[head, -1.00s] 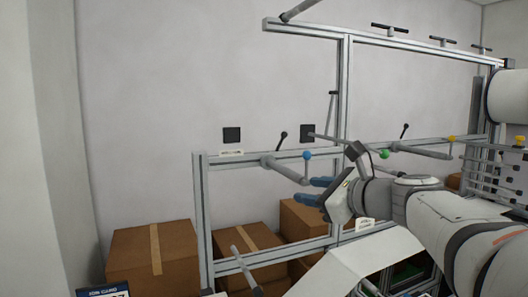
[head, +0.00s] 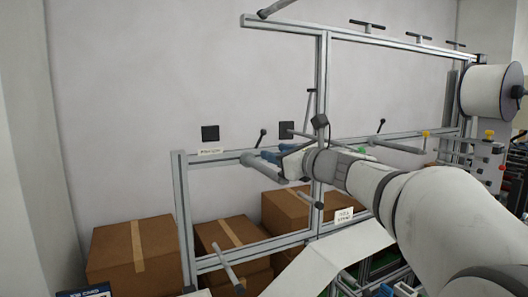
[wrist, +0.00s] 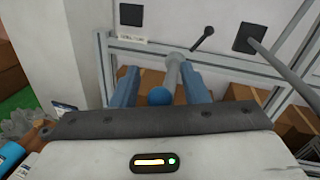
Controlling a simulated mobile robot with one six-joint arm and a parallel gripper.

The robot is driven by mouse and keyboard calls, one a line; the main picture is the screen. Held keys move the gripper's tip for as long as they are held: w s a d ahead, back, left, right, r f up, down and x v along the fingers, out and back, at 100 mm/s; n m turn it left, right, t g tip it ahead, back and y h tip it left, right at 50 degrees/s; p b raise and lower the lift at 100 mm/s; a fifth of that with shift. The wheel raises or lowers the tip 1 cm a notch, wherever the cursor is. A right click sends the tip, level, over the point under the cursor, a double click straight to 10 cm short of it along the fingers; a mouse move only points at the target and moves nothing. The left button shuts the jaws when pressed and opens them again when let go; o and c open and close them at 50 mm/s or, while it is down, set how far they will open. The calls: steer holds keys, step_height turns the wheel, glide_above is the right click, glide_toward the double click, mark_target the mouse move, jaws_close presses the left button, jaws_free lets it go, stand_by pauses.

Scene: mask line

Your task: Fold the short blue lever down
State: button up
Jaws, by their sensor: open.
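The short blue lever shows in the wrist view as a blue ball (wrist: 160,97) near the front end of a grey horizontal bar (wrist: 173,70). My gripper (wrist: 160,82) is open, with one blue finger on each side of the ball and bar. I see no clear contact, and the ball's stem is hidden from above. In the head view my gripper (head: 270,154) is at the grey bar (head: 263,170) on the frame, and the blue ball is hidden behind my gripper.
A black-knobbed handle (head: 263,134) stands behind the bar. A green-ended lever (head: 362,150) and a yellow-ended one (head: 426,134) are farther right. Cardboard boxes (head: 133,255) stand below the metal frame (head: 180,210). A large white roll (head: 490,92) hangs at the right.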

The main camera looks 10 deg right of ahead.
steer(key=shift+c, duration=0.4)
jaws_close()
